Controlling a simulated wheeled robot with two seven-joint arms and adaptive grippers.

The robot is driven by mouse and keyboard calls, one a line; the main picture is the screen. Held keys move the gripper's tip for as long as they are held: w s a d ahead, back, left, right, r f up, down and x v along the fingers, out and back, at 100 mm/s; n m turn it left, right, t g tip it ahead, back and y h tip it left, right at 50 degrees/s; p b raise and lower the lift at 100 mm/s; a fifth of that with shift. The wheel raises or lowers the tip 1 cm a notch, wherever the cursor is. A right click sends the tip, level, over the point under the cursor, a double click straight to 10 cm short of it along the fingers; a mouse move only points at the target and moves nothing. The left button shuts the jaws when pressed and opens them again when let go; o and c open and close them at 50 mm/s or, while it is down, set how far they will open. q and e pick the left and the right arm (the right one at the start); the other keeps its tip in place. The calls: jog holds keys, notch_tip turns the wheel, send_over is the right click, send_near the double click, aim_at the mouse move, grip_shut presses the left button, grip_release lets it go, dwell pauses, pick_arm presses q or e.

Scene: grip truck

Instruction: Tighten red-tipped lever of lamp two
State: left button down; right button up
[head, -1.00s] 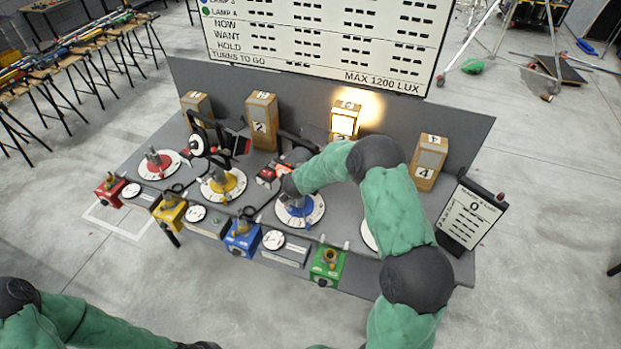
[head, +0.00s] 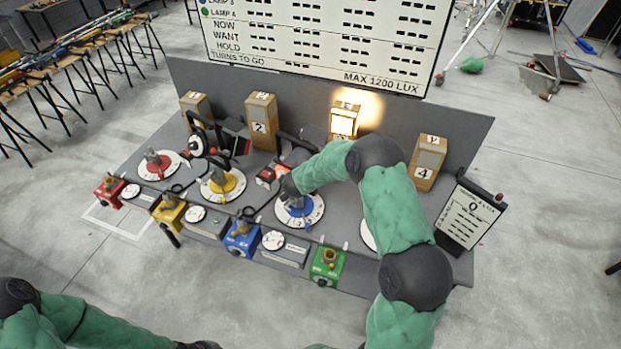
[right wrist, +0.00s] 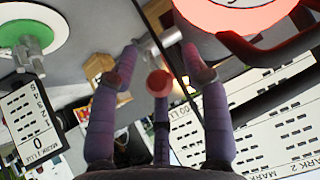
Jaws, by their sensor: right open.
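In the right wrist view a round red tip (right wrist: 159,83) shows between the purple fingers of my right gripper (right wrist: 160,62), which are spread apart. A silver cylindrical part (right wrist: 161,43) lies just beyond them. I cannot tell whether a finger touches the red tip. In the head view my right arm reaches over the blue dial (head: 300,211), and most of its hand is hidden behind the arm. The yellow dial (head: 221,186) is left of that hand, with a dark lamp head (head: 237,144) above it. My left forearm shows at the lower left; its gripper is out of view.
Red (head: 110,188), yellow (head: 169,212), blue (head: 242,238) and green (head: 326,266) boxes line the grey bench's front edge. Numbered wooden blocks stand along the back panel; block three is brightly lit. A sign (head: 470,216) stands at the right end. The floor in front is clear.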

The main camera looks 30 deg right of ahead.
jog(key=shift+a, duration=0.1)
jog(key=v, duration=1.2)
jog(key=s+a+f+n+y+b, duration=0.25)
jog(key=a+f+b, duration=0.2)
jog(key=f, duration=0.65)
jog(key=s+a+f+n+y+b, duration=0.1)
jog(key=s+a+f+b, duration=0.2)
jog(key=f+b, duration=0.55)
jog(key=s+a+f+n+y+b, duration=0.2)
jog(key=s+a+f+b, duration=0.1)
jog(key=f, duration=1)
jog(key=s+a+f+n+g+y+b, duration=0.1)
jog(key=s+a+f+g+b, duration=0.1)
jog(key=s+a+f+b, duration=0.2)
jog(key=s+a+f+g+y+b, duration=0.2)
jog(key=s+a+f+b, duration=0.2)
jog(key=s+f, duration=0.5)
jog(key=s+a+f+n+g+y+b, duration=0.1)
jog(key=s+a+f+g+y+b, duration=0.1)
jog(key=s+a+f+b, duration=0.2)
notch_tip(320, 180, down, 4)
jog(key=s+b, duration=0.1)
jog(key=s, duration=0.1)
jog(key=shift+s+n, duration=0.3)
jog(key=shift+n, duration=0.05)
jog(key=shift+r, duration=0.1)
